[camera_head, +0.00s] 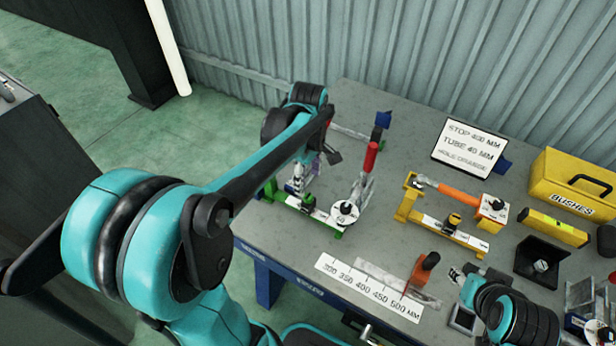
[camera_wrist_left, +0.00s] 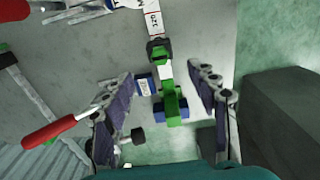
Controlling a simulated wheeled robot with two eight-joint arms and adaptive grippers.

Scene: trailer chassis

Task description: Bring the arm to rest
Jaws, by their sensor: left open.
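My left arm reaches across from the left in the head view, with the left gripper (camera_head: 308,172) over the left part of the workbench (camera_head: 390,265). In the left wrist view the gripper (camera_wrist_left: 160,76) is open, its two dark fingers spread apart. A green fixture (camera_head: 325,221) with a white scale strip lies below it; its green end (camera_wrist_left: 170,98) shows between the fingers, and no object is visibly held. Part of my right arm shows at the lower right of the head view, with the right gripper (camera_head: 464,298) low by the bench; its jaws are unclear.
A red-handled clamp (camera_head: 371,158) stands close to the left gripper. A yellow fixture (camera_head: 440,236), a sign (camera_head: 469,147), a yellow BUSHES box (camera_head: 570,185) and a length scale (camera_head: 368,287) are on the bench. A corrugated wall (camera_head: 400,50) stands behind; open green floor lies left.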

